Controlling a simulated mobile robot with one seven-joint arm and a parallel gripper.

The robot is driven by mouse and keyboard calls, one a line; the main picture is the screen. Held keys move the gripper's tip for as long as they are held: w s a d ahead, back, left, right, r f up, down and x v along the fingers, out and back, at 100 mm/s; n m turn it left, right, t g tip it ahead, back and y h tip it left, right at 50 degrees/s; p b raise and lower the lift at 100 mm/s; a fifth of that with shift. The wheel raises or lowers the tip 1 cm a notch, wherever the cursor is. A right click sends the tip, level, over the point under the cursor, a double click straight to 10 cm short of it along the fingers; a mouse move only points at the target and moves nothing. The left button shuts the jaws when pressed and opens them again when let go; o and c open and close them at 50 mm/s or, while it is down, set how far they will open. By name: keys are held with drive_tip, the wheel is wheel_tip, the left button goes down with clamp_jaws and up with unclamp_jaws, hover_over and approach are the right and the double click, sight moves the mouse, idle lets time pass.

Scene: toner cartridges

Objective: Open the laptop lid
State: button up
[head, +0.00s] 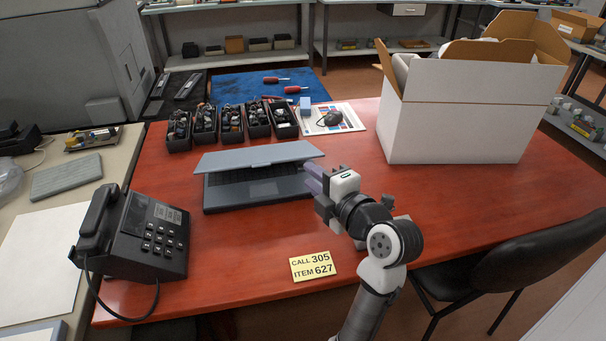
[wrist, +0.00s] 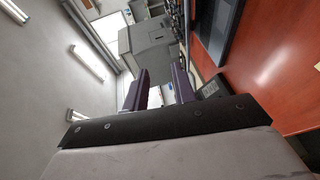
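A grey laptop (head: 257,178) sits on the red table, its lid (head: 258,156) partly raised at a low angle over the keyboard. It also shows at the upper right of the wrist view as a dark laptop edge (wrist: 222,28). My gripper (head: 313,181) is at the laptop's right side, close to the lid's right edge; I cannot tell whether it touches. In the wrist view the purple fingers of my gripper (wrist: 160,88) stand apart with nothing between them.
A black desk phone (head: 145,235) stands left of the laptop. Several black bins (head: 230,125) of parts, a mouse (head: 330,118) and a mat are behind it. A large white box (head: 455,115) stands at the right. A yellow sign (head: 313,266) lies in front; the table around it is clear.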

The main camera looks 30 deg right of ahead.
drive_tip(key=s+r+b, duration=0.1)
drive_tip(key=s, duration=0.7)
drive_tip(key=shift+d, duration=0.3)
drive_tip(key=shift+s+r, duration=0.1)
